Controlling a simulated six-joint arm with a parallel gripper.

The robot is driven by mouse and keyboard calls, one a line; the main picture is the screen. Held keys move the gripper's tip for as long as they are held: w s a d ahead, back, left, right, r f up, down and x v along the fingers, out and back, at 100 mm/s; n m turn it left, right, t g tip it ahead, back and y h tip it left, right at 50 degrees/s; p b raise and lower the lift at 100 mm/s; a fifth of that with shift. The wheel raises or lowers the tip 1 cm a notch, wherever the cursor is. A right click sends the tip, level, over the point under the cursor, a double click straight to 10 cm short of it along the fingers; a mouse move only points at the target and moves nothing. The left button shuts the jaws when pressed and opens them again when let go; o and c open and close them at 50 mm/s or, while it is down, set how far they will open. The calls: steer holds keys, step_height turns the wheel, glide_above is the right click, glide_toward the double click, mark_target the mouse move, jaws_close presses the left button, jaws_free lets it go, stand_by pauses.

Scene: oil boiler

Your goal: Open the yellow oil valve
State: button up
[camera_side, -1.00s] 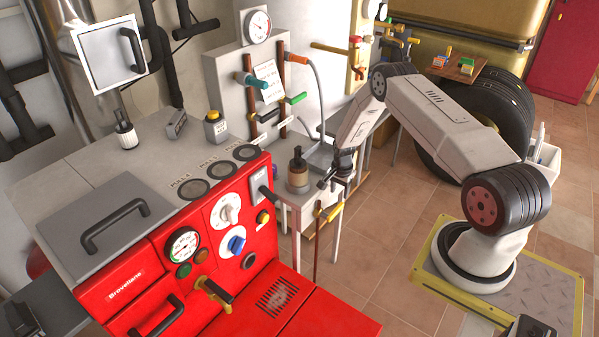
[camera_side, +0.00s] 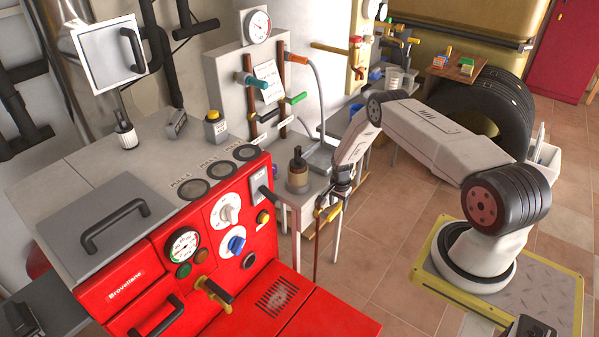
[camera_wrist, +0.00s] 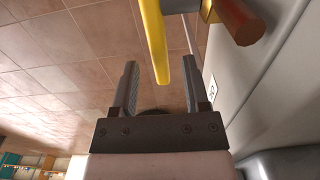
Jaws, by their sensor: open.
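The yellow oil valve (camera_side: 330,212) shows in the side view as a small yellow handle at the front corner of the small table. In the wrist view its yellow lever (camera_wrist: 154,40) comes down from the top edge, and its lower end lies between my two fingers. My gripper (camera_side: 335,194) is just above the valve in the side view. In the wrist view my gripper (camera_wrist: 159,68) is open, with a gap on each side of the lever. I cannot tell the lever's exact depth between the fingers. The fingertips are small and partly hidden in the side view.
A copper-coloured pipe end (camera_wrist: 238,20) is close to the right of the lever. The table (camera_side: 307,193) carries a brown-and-black pump-like part (camera_side: 298,172). The red boiler front (camera_side: 150,272) is to the left. Tiled floor (camera_side: 385,255) is clear.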

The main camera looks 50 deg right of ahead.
steer(key=shift+f, duration=0.8)
jaws_close()
stand_by(1.0)
